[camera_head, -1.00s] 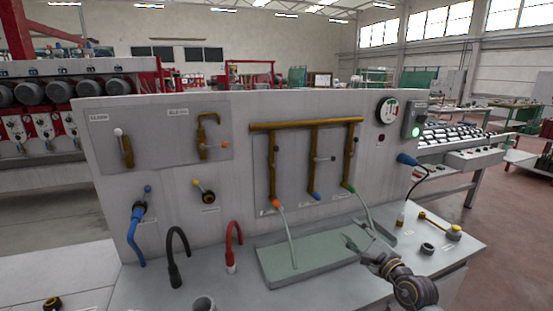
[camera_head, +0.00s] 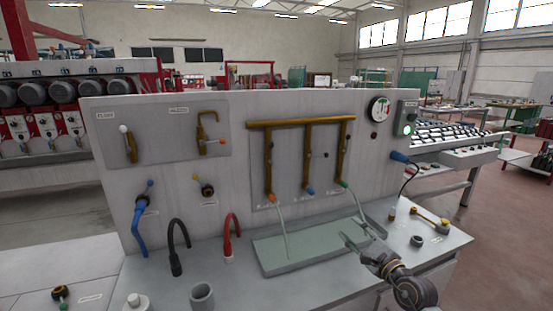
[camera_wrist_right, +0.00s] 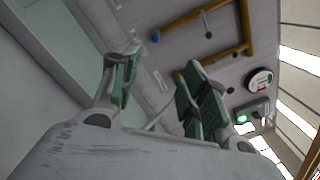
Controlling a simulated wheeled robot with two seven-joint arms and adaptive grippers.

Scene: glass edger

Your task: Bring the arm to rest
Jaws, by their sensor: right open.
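My right gripper (camera_head: 362,236) is in the lower right of the head view, above the right part of the green-grey tray (camera_head: 268,265). In the right wrist view its two green-padded fingers (camera_wrist_right: 158,95) stand apart with nothing between them. The brass pipe manifold (camera_head: 308,150) on the upright panel shows beyond the fingers, and it also shows in the wrist view (camera_wrist_right: 200,35). My left gripper is not in the head view.
The panel carries a round gauge (camera_head: 380,108), a lit green button (camera_head: 407,129) and valves. A blue hose (camera_head: 138,232), a black hose (camera_head: 177,250) and a red hose (camera_head: 230,238) stand at the left. A grey cup (camera_head: 202,296) and a yellow-handled tool (camera_head: 434,219) are on the bench.

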